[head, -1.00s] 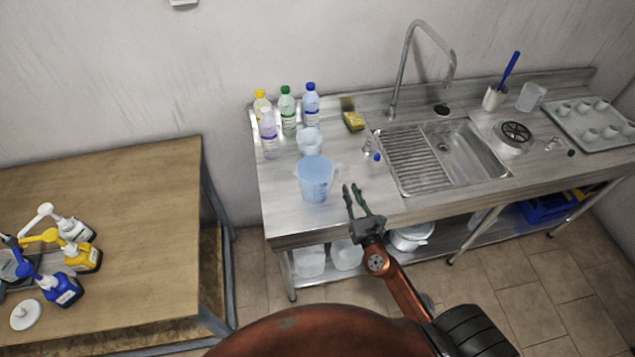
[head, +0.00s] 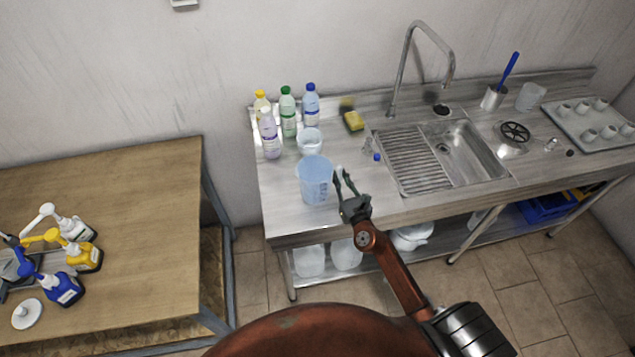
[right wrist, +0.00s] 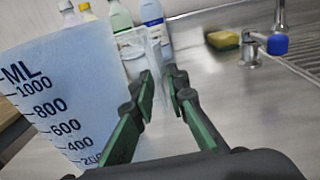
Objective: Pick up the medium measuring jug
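A translucent bluish measuring jug (head: 314,182) stands upright on the steel counter, left of my right gripper (head: 344,178). It is the nearer and bigger of two jugs standing close together. In the right wrist view the jug (right wrist: 62,95) fills the left side, with marks up to 1000 ML. My right gripper (right wrist: 160,82) is open, its two green fingers a narrow gap apart. The jug's clear handle shows by the fingertips; I cannot tell whether they touch it. A smaller clear jug (head: 310,141) stands behind. My left gripper is not in view.
Several bottles (head: 287,112) stand behind the jugs. A yellow sponge (head: 354,121) and a small blue-topped tap (head: 377,158) are to the right, before the sink (head: 465,155). A wooden table (head: 120,210) with pump bottles stands at the left.

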